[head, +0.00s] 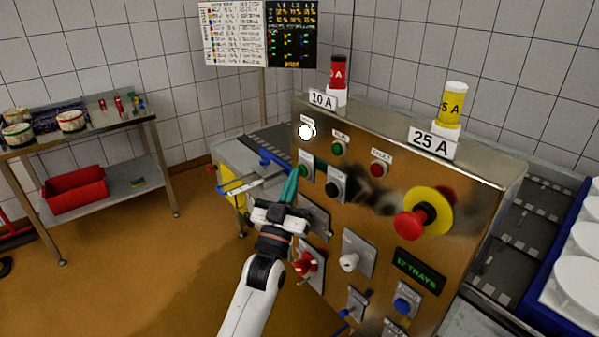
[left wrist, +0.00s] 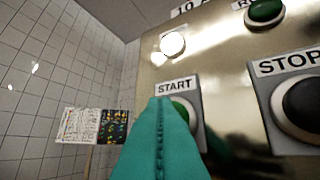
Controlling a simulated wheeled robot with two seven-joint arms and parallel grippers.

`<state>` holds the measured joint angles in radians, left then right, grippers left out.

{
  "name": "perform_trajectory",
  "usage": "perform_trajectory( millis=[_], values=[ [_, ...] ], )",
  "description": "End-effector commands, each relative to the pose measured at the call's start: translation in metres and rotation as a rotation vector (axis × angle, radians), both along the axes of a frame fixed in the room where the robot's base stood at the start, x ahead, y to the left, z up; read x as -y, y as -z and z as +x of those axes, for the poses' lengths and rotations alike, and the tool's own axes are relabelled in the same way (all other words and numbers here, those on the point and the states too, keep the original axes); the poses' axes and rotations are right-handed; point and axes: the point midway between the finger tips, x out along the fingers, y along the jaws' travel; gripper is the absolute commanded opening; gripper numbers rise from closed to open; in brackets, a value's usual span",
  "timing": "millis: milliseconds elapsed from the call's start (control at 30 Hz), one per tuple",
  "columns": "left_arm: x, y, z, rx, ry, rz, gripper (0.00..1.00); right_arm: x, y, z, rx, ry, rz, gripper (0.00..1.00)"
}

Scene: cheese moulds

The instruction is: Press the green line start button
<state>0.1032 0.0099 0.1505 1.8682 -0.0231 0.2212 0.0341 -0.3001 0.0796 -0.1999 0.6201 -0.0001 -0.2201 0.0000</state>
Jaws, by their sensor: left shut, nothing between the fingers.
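The green start button (head: 304,170) sits on a grey plate on the upright steel control panel (head: 470,210). In the left wrist view the green button (left wrist: 181,108) shows under a START label, partly hidden by my gripper's teal fingers. My left gripper (head: 290,186) is shut and empty, its fingertips just in front of and slightly left of the button. I cannot tell whether they touch it. A black stop button (head: 334,188) is right of the start button; it also shows in the left wrist view (left wrist: 302,103). My right gripper is out of view.
A lit white lamp (head: 306,131), a green lamp (head: 338,149) and a red lamp (head: 379,169) are above the buttons. A red emergency stop (head: 410,224) with a yellow collar juts out on the right. A red selector (head: 305,264) is below my left gripper.

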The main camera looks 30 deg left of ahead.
Motion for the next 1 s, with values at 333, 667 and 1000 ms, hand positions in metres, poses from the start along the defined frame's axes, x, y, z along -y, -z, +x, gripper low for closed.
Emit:
perform_trajectory(
  millis=[333, 667, 1000],
  values=[
    [0.002, 0.000, 0.003, -0.001, 0.000, 0.000, 0.00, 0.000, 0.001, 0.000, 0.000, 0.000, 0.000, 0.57],
    [0.001, 0.000, 0.001, -0.001, 0.000, 0.000, 0.00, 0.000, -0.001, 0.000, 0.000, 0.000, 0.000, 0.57],
    [-0.005, 0.000, -0.014, -0.001, 0.001, -0.001, 0.00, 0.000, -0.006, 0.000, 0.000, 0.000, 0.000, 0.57]
  ],
)
